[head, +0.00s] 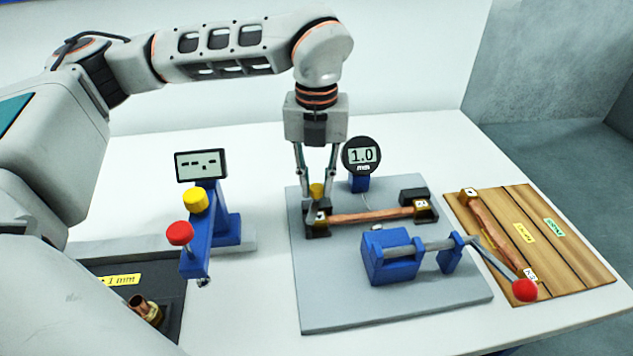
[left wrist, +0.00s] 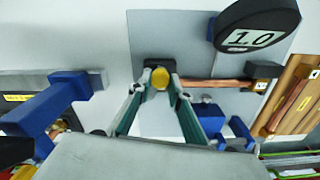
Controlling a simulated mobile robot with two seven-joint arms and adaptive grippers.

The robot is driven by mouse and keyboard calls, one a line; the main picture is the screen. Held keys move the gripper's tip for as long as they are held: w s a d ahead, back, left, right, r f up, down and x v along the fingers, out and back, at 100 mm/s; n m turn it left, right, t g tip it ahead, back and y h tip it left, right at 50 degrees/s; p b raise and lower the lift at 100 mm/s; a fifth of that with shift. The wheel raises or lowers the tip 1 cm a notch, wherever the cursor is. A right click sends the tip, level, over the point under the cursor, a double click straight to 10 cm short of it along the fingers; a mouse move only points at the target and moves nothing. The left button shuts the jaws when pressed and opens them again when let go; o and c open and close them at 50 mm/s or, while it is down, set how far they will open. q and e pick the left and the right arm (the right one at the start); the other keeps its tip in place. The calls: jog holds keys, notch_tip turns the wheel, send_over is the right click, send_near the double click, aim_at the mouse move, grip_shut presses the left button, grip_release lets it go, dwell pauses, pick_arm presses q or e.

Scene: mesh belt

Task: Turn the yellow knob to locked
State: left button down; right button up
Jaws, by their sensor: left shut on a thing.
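A yellow knob (head: 317,189) stands at the left end of a copper bar (head: 370,215) on the grey plate (head: 335,315). My left gripper (head: 319,200) comes down from above, with one finger on each side of this knob, and is shut on it. The left wrist view shows the round yellow knob (left wrist: 160,78) between the fingertips (left wrist: 158,84). Any lock marking around the knob is too small or hidden to read. Another yellow knob (head: 195,199) sits on a blue stand (head: 225,228) at the left. My right gripper is not in view.
A round gauge (head: 361,155) reading 1.0 stands close behind the gripper. A blue clamp (head: 390,258) with a red-ended lever (head: 525,290) is in front. A wooden board (head: 575,260) with another bar lies at the right. A dark tray (head: 165,285) is at the left.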

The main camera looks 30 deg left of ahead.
aim_at(317, 187)
pick_arm(q)
jog(key=shift+n, duration=2)
jog(key=c, duration=1.8)
grip_release()
jog(key=shift+c, duration=0.2)
notch_tip(317, 187, up, 12)
